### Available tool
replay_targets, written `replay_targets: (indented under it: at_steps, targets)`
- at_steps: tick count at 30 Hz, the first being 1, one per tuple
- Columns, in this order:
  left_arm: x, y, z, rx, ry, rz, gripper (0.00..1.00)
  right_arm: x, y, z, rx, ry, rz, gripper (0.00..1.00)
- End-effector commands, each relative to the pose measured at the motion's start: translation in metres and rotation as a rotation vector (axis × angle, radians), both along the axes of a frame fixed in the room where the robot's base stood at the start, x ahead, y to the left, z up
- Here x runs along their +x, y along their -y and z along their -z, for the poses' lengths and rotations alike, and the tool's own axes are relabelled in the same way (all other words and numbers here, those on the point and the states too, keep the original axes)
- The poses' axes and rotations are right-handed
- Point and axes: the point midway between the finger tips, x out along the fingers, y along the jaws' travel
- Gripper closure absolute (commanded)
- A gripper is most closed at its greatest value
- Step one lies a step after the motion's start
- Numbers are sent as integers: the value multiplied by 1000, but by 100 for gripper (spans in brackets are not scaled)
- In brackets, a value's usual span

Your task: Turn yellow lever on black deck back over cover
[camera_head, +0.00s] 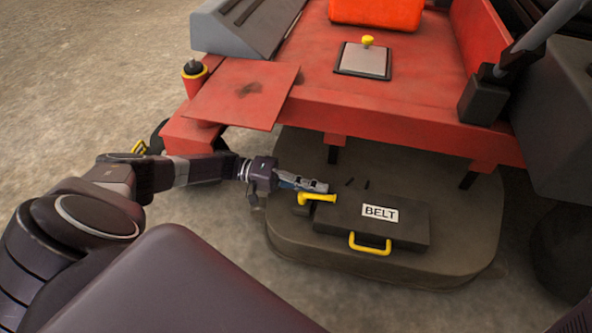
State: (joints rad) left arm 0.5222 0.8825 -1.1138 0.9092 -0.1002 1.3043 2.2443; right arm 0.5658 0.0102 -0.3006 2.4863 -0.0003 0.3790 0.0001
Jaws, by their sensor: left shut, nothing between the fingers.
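The black deck (286,236) lies low under the front of a red machine. On it sits a dark cover (338,222) labelled BELT, with a yellow handle (370,247) on its near side. The yellow lever (318,197) is at the cover's far left corner, its arm pointing right toward the cover's edge. My left gripper (322,187) is shut and empty, right above and behind the lever; I cannot tell whether it touches it. The gripper hides a little of the deck behind the lever. My right gripper is not in view.
The red machine body (400,95) overhangs the deck's far side, with a red flap (243,94) at left. Dark posts come down to the deck. A grey-black part (553,120) stands at right. Bare ground (80,90) is open at left.

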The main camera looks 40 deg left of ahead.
Motion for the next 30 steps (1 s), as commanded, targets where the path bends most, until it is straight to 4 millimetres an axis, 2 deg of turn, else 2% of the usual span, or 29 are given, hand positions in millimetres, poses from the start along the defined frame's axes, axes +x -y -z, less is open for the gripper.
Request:
replay_targets:
  at_steps: [12,24,30]
  targets:
    - [-1,-4,0,1,0,-1,100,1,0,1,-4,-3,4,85]
    - [-20,-60,-2,2,-1,-4,100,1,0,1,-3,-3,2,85]
    - [-25,-71,-3,0,0,-1,100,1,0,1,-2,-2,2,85]
